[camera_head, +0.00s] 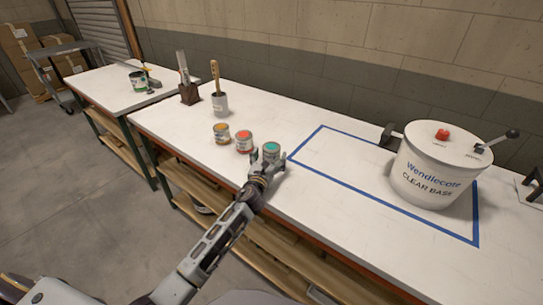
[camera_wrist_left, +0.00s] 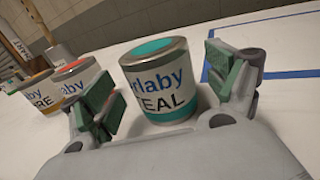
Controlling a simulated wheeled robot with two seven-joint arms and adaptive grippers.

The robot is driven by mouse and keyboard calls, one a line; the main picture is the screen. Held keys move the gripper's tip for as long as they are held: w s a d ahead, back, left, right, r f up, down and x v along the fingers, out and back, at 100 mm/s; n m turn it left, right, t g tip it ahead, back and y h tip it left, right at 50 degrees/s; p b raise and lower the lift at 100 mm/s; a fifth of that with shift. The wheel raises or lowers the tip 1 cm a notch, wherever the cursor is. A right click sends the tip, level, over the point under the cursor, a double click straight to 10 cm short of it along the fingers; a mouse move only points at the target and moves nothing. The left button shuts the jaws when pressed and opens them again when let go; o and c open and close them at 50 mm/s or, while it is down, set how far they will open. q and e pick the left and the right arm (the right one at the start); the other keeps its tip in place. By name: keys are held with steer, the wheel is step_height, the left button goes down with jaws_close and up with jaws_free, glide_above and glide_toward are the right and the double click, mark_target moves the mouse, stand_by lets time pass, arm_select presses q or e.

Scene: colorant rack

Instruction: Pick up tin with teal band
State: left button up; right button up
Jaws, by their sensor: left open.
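The tin with the teal band (camera_head: 271,150) stands upright on the white table, left of the blue tape outline. In the left wrist view the tin (camera_wrist_left: 158,80) has a teal lid, a teal lower band and the letters "EAL". My left gripper (camera_head: 267,166) is open at the tin. In the wrist view its two green-padded fingers (camera_wrist_left: 170,85) stand on either side of the tin, with gaps visible. An orange-lidded tin (camera_head: 244,142) and a yellow-lidded tin (camera_head: 221,133) stand to the left. My right gripper is not in view.
The orange-lidded tin is close to the left finger in the wrist view. A white "Clear Base" tub (camera_head: 432,170) stands at right on the taped area (camera_head: 330,165). A brush pot (camera_head: 220,104) is farther back. The table around the tape is mostly clear.

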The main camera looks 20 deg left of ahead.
arm_select(q)
steer(key=shift+w, duration=1.05)
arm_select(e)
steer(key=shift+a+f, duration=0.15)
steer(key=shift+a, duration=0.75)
arm_select(q)
steer(key=shift+c, duration=0.5)
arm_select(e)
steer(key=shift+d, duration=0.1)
